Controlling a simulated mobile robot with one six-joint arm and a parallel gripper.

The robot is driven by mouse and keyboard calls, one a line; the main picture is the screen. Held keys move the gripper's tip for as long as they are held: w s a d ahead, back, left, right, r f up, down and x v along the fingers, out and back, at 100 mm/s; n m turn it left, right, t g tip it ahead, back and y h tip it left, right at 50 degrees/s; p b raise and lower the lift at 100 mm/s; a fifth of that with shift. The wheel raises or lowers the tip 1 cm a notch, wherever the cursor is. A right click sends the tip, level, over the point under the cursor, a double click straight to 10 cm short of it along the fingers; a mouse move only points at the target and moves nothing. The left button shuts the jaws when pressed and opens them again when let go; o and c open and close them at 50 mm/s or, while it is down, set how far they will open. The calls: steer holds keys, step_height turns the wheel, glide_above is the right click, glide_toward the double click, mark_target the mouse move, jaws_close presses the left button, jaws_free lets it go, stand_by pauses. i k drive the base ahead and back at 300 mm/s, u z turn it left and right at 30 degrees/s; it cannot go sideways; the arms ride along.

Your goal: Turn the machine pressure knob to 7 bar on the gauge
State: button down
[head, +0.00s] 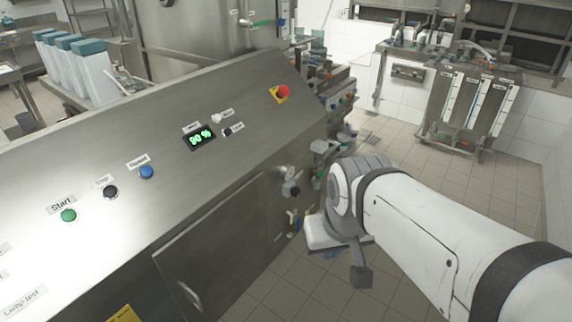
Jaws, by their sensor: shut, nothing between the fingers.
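A dark round knob (290,189) sits on the front face of the steel machine (225,225), near its right end. A small round fitting (287,171) just above it may be the gauge; it is too small for me to read a needle or scale. My white arm reaches in from the lower right. My gripper (361,276) shows as a dark grey tip below the wrist, shut and empty, pointing down. It is to the right of and below the knob in the picture, apart from it. The wrist hides part of the machine's right end.
The sloped panel has a green start button (68,215), a blue button (147,171), a green display (199,137) and a red emergency button (283,91). Pipe fittings (320,150) stand close behind my wrist. Tiled floor (285,295) is open below.

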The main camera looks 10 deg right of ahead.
mark_target(296, 191)
steer(key=i, duration=1)
steer(key=z, duration=0.05)
